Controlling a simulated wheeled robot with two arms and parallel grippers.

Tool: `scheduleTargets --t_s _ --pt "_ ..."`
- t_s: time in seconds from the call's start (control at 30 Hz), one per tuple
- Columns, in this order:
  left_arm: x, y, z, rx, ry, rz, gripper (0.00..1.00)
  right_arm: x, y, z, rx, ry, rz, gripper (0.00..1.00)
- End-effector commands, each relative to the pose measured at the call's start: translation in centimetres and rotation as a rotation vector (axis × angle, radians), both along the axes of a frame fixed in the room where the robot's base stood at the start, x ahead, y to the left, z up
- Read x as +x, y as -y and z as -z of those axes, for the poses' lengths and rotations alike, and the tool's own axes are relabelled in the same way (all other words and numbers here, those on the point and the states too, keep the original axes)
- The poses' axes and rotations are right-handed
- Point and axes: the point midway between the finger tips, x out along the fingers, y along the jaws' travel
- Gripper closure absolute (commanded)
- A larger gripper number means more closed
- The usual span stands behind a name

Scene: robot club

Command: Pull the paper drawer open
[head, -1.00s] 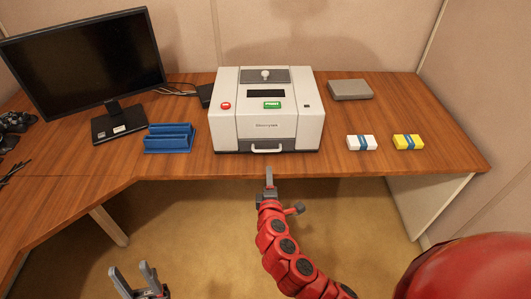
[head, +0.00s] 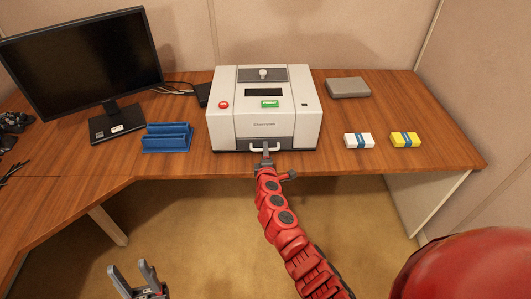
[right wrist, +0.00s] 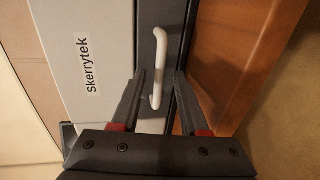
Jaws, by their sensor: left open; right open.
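A white and grey printer (head: 264,122) stands on the wooden desk. Its paper drawer (head: 240,145) is the dark strip low on the front, and it looks shut. A white bar handle (right wrist: 160,65) runs along the drawer front. My right gripper (head: 266,152) is at the handle in the head view. In the right wrist view, my right gripper (right wrist: 158,85) is open, with one finger on each side of the handle's near end. I cannot tell whether the fingers touch it. My left gripper (head: 132,272) is open and empty, low in front of the desk.
A blue holder (head: 167,138) and a monitor (head: 84,62) stand left of the printer. A white pack (head: 358,140), a yellow pack (head: 405,140) and a grey box (head: 347,88) lie to the right. Space in front of the desk edge is open.

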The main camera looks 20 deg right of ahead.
Motion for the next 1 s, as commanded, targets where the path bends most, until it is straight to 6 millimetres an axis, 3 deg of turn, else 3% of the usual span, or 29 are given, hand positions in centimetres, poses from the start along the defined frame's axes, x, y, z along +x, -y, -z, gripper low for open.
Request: scheduleTargets --t_s 0.3,0.57,1.0 --pt "0.01 0.00 0.01 0.000 0.000 0.000 0.50 0.18 0.04 -0.01 0.001 0.000 0.000 0.56" --pt "0.00 0.00 0.01 0.000 0.000 0.000 0.50 0.17 0.05 0.00 0.001 0.000 0.000 1.00" --pt "0.00 0.00 0.01 0.000 0.000 0.000 0.50 0.15 0.04 0.01 0.001 0.000 0.000 1.00"
